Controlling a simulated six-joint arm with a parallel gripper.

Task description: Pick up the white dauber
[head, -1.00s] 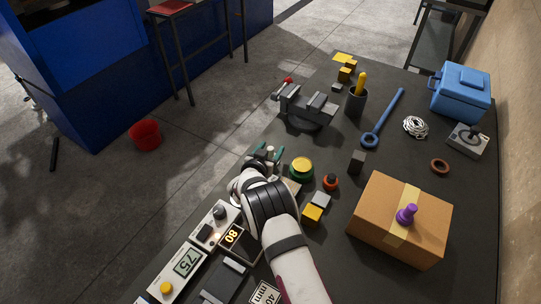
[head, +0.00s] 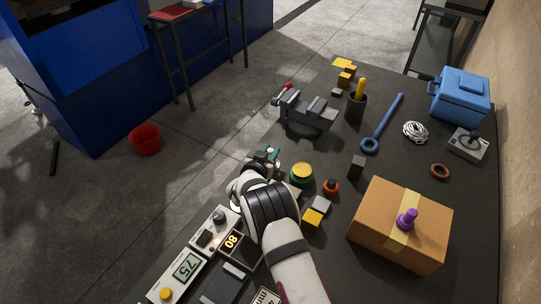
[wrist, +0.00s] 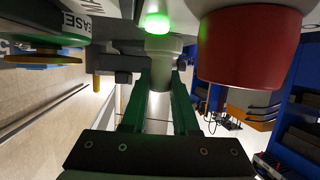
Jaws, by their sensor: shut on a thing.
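My gripper (head: 266,153) is over the left part of the dark bench, with its green fingers partly hidden behind my wrist in the head view. In the wrist view, the green fingers (wrist: 160,84) are shut on a pale, whitish cylinder, which looks like the white dauber (wrist: 161,57). A bright green glow (wrist: 158,23) shows just above it in that picture. In the head view only a small pale bit shows by the fingers, so I cannot tell whether the dauber touches the bench.
Beside my gripper stands a green-and-yellow button (head: 302,174). Behind are a grey vise (head: 307,110) and a dark cup (head: 356,104). Gauge boxes (head: 187,267) lie at lower left. A cardboard box (head: 390,241) stands at right. A large red cylinder (wrist: 249,48) is close in the wrist view.

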